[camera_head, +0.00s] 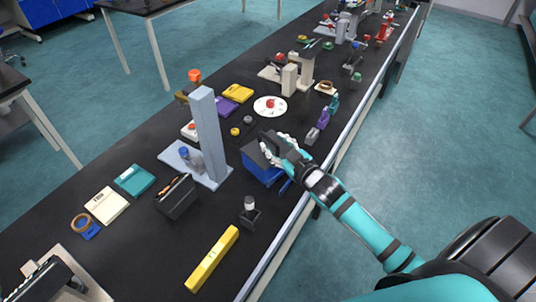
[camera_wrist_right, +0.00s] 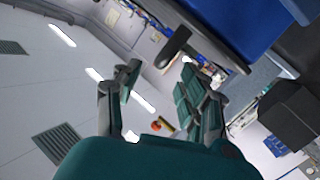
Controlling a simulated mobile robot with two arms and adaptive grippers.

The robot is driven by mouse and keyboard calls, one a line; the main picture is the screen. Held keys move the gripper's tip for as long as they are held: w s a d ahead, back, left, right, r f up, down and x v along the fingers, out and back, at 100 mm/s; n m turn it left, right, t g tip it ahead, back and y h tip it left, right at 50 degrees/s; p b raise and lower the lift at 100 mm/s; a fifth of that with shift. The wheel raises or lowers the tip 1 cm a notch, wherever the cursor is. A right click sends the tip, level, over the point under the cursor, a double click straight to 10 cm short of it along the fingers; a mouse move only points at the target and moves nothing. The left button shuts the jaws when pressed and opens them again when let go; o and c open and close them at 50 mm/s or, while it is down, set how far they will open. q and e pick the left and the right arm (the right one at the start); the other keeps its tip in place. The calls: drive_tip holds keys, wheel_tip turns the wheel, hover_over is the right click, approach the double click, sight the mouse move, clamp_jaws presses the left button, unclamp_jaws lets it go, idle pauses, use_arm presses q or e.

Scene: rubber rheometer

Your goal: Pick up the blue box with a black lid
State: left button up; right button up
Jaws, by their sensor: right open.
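The blue box with a black lid (camera_head: 261,172) stands on the black bench near its right edge, right of the tall grey stand. My right gripper (camera_head: 281,146) is at the box's upper right side and hides part of the lid. In the right wrist view the gripper (camera_wrist_right: 160,78) is open, with nothing between its fingers. A large blue surface (camera_wrist_right: 232,28), apparently the box, is at the top right there, beyond the fingertips. Whether a finger touches the box I cannot tell. My left gripper is not in view.
The tall grey stand (camera_head: 206,135) rises just left of the box. A small dark holder with a bottle (camera_head: 250,212) stands in front, and a yellow bar (camera_head: 212,259) lies nearer. A white plate (camera_head: 270,106) and purple bottles (camera_head: 317,127) are behind.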

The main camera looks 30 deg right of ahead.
sight(270, 139)
drive_tip(key=w, duration=0.2)
drive_tip(key=w+f+p, duration=0.1)
drive_tip(key=w, duration=0.2)
drive_tip(key=shift+a+f, duration=0.15)
drive_tip(key=shift+f, duration=0.05)
drive_tip(key=shift+s, duration=0.2)
drive_tip(key=shift+c, duration=0.3)
clamp_jaws()
drive_tip(key=shift+w+r, duration=0.1)
drive_tip(key=shift+r, duration=0.1)
